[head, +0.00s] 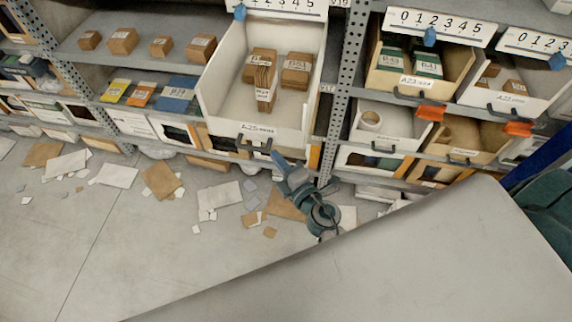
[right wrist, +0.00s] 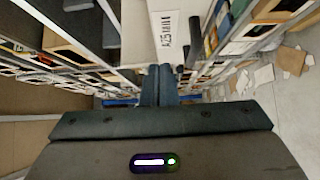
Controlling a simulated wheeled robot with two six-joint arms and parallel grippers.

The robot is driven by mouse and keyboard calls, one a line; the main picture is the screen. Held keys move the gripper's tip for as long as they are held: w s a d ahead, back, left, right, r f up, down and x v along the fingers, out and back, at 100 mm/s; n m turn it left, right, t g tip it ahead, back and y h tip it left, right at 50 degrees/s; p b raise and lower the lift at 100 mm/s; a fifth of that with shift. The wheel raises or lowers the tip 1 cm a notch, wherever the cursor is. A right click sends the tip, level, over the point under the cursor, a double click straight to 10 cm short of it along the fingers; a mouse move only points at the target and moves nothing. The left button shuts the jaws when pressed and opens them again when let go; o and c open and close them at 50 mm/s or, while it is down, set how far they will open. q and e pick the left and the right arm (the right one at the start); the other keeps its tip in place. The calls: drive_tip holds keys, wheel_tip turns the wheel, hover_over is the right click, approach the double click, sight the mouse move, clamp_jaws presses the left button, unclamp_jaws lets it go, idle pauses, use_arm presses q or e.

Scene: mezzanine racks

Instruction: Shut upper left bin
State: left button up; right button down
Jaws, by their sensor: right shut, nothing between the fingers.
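The large white bin (head: 208,100) is pulled far out of the rack in the head view, with several brown boxes (head: 262,72) inside. Its front face has a dark handle (head: 254,144) and a label that seems to start with A25. My right gripper (head: 279,158) is shut and empty, just right of the handle at the lower right of the bin's front. In the right wrist view the shut fingers (right wrist: 160,72) point at the white front (right wrist: 138,35), below its label. I cannot tell whether they touch it. My left gripper is not in view.
A perforated upright (head: 345,75) stands right of the bin. Further bins, including A23 (head: 415,82), stick out to its right. Small boxes sit on the shelf (head: 85,52) at left. Papers and cardboard (head: 160,180) litter the floor. A large grey surface fills the lower right foreground.

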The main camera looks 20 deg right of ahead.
sight(295, 71)
drive_tip(key=w, duration=0.4)
drive_tip(key=w+d+p, duration=0.1)
drive_tip(key=w, duration=0.1)
drive_tip(key=shift+w, duration=0.4)
drive_tip(key=shift+w+d, duration=0.25)
drive_tip(key=shift+w, duration=0.05)
